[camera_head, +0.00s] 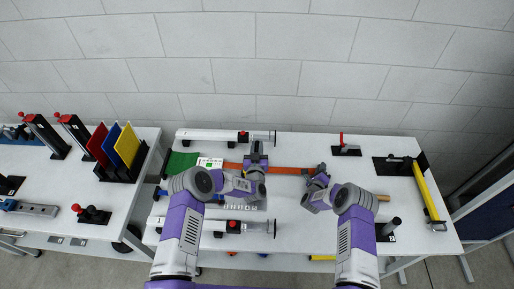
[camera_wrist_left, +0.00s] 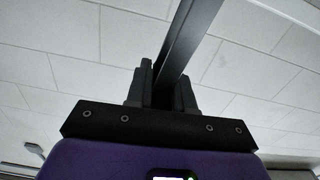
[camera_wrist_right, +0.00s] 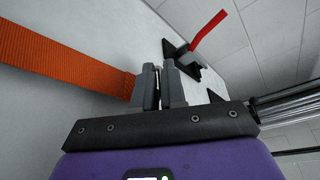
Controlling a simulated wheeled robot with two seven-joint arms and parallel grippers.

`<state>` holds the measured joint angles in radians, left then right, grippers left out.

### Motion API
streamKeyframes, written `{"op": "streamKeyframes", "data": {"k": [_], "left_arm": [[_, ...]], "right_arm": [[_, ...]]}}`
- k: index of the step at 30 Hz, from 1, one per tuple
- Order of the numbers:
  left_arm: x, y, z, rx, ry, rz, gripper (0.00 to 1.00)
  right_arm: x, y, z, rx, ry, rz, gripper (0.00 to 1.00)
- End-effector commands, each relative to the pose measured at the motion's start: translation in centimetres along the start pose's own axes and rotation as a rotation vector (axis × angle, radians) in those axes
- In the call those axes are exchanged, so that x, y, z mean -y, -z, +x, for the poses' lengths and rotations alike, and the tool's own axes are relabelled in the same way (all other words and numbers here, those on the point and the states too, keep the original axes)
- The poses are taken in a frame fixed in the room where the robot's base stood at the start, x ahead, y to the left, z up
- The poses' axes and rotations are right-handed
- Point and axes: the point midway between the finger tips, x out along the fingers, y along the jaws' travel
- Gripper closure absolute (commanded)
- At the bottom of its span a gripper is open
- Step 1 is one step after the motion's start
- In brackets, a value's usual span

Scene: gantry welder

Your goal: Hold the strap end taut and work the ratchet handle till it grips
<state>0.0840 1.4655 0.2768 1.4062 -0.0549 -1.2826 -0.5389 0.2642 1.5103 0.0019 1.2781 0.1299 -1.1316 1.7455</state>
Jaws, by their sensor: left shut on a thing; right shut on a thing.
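The orange strap (camera_head: 290,170) runs across the table and also shows in the right wrist view (camera_wrist_right: 60,68). My right gripper (camera_head: 320,172) is shut at the strap's right end; in its wrist view the strap runs flat up to the fingers (camera_wrist_right: 158,84). My left gripper (camera_head: 257,157) is shut on a dark bar, the ratchet handle (camera_wrist_left: 190,40), which rises up and away between the fingers. The ratchet body is mostly hidden behind my left gripper in the head view, so its grip on the strap cannot be seen.
White cylinders (camera_head: 215,135) lie along the table's back and front left. A green sheet (camera_head: 180,163) is at left. A red-handled clamp (camera_head: 342,143) stands behind my right gripper. A yellow bar (camera_head: 427,190) is at far right. Another table with coloured plates (camera_head: 112,145) stands left.

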Motion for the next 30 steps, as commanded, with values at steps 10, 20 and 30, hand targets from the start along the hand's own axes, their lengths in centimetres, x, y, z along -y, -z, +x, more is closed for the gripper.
{"op": "streamKeyframes", "data": {"k": [10,20,30], "left_arm": [[4.0,-0.4,0.0,0.001,0.001,0.003,1.0],[4.3,-0.5,-0.1,0.003,0.002,0.003,0.73],[4.2,-0.4,0.0,0.001,0.001,0.0,0.56]], "right_arm": [[-0.7,0.8,-0.3,-0.015,-0.017,-0.002,1.0],[-0.7,0.8,-0.3,-0.015,-0.017,-0.002,1.0],[-0.7,0.8,-0.3,-0.015,-0.017,-0.002,1.0]]}}
